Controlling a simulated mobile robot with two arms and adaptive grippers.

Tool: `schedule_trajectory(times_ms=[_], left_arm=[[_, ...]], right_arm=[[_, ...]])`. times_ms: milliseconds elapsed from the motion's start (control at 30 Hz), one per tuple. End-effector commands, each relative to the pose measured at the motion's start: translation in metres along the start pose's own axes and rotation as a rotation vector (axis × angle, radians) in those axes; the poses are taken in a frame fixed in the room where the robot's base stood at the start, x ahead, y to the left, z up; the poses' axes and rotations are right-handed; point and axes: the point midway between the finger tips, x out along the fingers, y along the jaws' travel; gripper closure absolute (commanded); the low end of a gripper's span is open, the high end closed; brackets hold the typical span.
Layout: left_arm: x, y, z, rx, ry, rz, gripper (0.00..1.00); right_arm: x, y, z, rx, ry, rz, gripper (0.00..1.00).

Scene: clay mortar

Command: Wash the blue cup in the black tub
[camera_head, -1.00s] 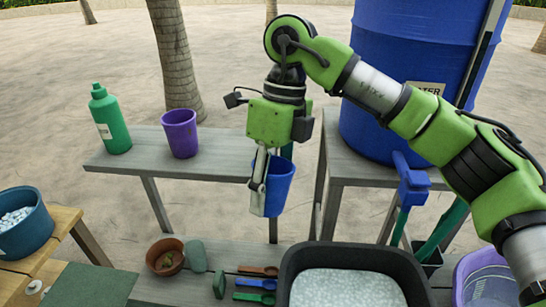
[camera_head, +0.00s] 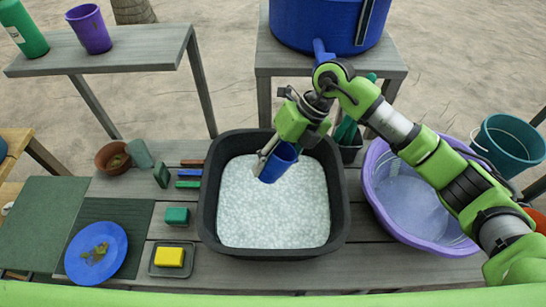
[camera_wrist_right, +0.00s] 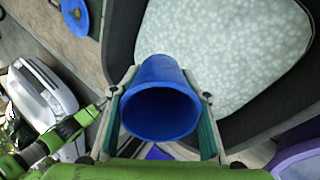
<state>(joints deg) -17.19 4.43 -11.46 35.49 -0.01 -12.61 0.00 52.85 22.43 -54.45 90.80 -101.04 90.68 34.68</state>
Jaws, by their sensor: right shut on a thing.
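The blue cup (camera_head: 277,162) is held tilted by my right gripper (camera_head: 268,155) over the far part of the black tub (camera_head: 207,205). The tub is filled with pale, foamy-looking contents. In the right wrist view the blue cup (camera_wrist_right: 162,98) sits between the two fingers, its open mouth facing the camera, with the tub's foam (camera_wrist_right: 225,45) beyond it. I cannot tell whether the cup's lower end touches the foam. My left gripper is not in view.
A purple basin (camera_head: 440,235) stands right of the tub. A yellow sponge (camera_head: 169,257) on a small tray, a green block (camera_head: 177,216) and a blue plate (camera_head: 97,250) with scraps lie left. A blue barrel (camera_head: 325,25) stands behind.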

Motion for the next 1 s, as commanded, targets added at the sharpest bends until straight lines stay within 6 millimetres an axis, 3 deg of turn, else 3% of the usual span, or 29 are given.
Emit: schedule_trajectory(times_ms=[200, 1000], left_arm=[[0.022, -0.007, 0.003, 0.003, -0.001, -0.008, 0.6], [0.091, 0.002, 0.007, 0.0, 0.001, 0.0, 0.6]], right_arm=[[0.029, -0.015, 0.0, 0.0, 0.002, 0.001, 0.79], [0.12, -0.065, 0.0, -0.002, 0.001, 0.001, 0.79]])
